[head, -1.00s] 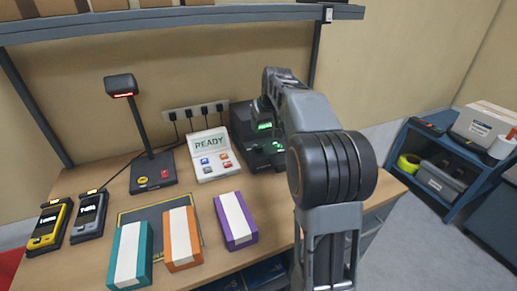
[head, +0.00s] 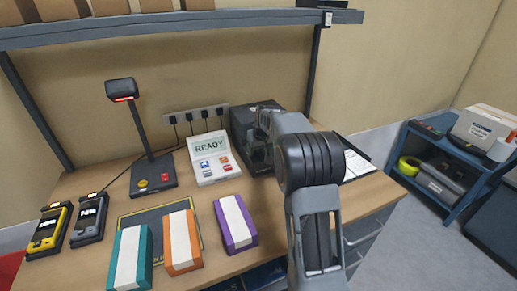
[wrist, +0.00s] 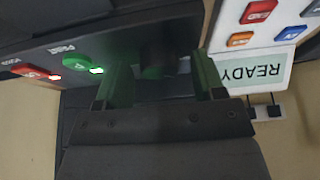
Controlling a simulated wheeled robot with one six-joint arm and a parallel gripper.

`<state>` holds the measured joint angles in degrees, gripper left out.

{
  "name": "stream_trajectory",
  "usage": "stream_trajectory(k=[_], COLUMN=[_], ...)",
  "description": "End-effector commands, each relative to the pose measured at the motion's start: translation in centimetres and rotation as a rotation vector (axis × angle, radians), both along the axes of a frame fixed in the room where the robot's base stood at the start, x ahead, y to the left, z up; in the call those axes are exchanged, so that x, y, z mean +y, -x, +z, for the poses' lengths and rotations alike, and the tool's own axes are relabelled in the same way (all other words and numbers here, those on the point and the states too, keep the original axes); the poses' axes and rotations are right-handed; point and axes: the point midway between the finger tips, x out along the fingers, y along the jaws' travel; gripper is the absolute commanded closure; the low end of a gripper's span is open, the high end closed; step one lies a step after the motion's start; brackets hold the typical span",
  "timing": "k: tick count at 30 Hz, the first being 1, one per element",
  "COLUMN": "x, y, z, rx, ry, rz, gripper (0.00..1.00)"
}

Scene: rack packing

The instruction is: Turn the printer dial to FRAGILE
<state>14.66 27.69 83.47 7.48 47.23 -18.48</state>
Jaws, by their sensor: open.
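The printer (head: 243,114) is a dark box at the back of the bench, right of the READY panel; my arm covers much of its front in the head view. My gripper (wrist: 160,62) is open at the printer's face in the wrist view. A dark round knob (wrist: 153,62), apparently the dial, shows between its two green-lit fingers. I cannot tell whether the fingers touch it. The dial's markings and setting are not readable. A green button (wrist: 78,63) marked PRINT and a red button (wrist: 32,72) sit left of the fingers.
The READY panel (head: 211,146) with coloured buttons stands close left of the printer. A lamp-like scanner (head: 146,140), two handheld devices and three striped boxes (head: 236,224) occupy the bench. A shelf (head: 190,20) runs above. A blue cart (head: 440,185) stands right.

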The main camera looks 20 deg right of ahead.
Motion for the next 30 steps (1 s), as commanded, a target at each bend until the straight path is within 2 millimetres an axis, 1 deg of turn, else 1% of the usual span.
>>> stream_trajectory(k=[6,18,21,26,30], x=[0.01,0.0,0.0,0.02,0.07], y=[0.0,0.0,0.0,0.01,-0.01], z=[-0.01,0.0,0.01,0.02,0.04], rx=[0.0,0.0,0.0,0.0,0.0], ry=[0.0,0.0,0.0,-0.001,0.0], rz=[0.0,0.0,0.0,-0.012,-0.055], gripper=[0.38,0.76,0.84,0.84,0.84])
